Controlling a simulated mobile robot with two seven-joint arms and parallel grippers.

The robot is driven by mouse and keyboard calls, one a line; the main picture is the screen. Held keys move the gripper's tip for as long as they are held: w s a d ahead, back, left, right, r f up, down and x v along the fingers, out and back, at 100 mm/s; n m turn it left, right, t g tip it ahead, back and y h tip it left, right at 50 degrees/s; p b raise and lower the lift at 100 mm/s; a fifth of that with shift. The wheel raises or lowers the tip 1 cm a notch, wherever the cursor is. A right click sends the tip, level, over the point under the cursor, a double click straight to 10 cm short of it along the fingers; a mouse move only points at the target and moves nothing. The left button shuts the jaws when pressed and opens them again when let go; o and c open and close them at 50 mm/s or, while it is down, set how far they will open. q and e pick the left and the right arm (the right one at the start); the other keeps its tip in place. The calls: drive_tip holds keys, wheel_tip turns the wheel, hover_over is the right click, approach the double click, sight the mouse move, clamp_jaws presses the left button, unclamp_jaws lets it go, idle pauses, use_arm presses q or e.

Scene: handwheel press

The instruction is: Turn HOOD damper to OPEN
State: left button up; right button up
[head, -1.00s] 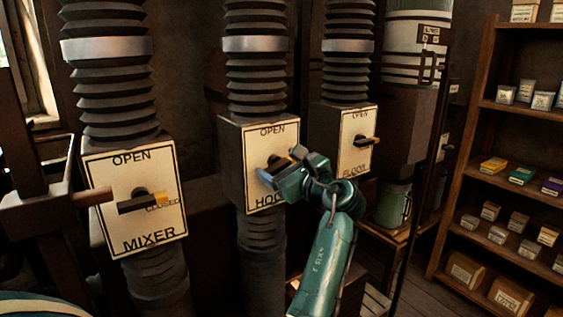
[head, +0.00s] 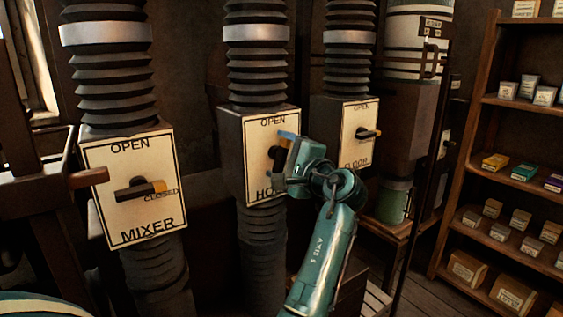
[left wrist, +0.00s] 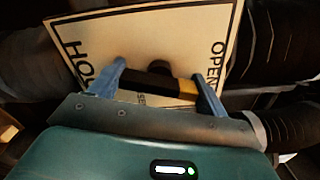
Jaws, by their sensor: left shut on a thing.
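The HOOD damper is a cream plate (head: 258,165) on a dark box in the middle of the head view, with OPEN at its top. My left gripper (head: 287,151) is at the plate's right side and hides much of the handle. In the left wrist view the plate (left wrist: 100,45) lies turned, with OPEN to the right. The dark handle (left wrist: 158,84) with its yellow end sits between the two blue fingers of my left gripper (left wrist: 162,86), shut on it. The yellow end is on the OPEN side, and part of the CLOSED label shows. My right gripper is not in view.
The MIXER damper (head: 118,205) stands at left, its handle pointing right to CLOSED. The FLOOR damper (head: 358,148) is just right of my left gripper, its handle also pointing right. A wooden shelf (head: 486,100) with small boxes stands at far right.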

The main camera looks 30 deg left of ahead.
use_arm(q)
drive_tip(key=n+b, duration=0.1)
drive_tip(key=n, duration=0.1)
drive_tip(key=shift+f+n, duration=0.1)
drive_tip(key=shift+n, duration=0.3)
drive_tip(key=shift+n+b, duration=0.3)
drive_tip(key=shift+b, duration=0.1)
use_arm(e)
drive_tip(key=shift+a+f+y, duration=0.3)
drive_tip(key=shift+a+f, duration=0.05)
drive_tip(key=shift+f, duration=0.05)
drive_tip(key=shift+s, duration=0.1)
use_arm(q)
drive_tip(key=shift+n, duration=0.3)
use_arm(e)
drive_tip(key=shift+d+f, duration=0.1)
use_arm(q)
drive_tip(key=o, duration=1)
drive_tip(key=v, duration=1.3)
drive_tip(key=shift+s, duration=0.1)
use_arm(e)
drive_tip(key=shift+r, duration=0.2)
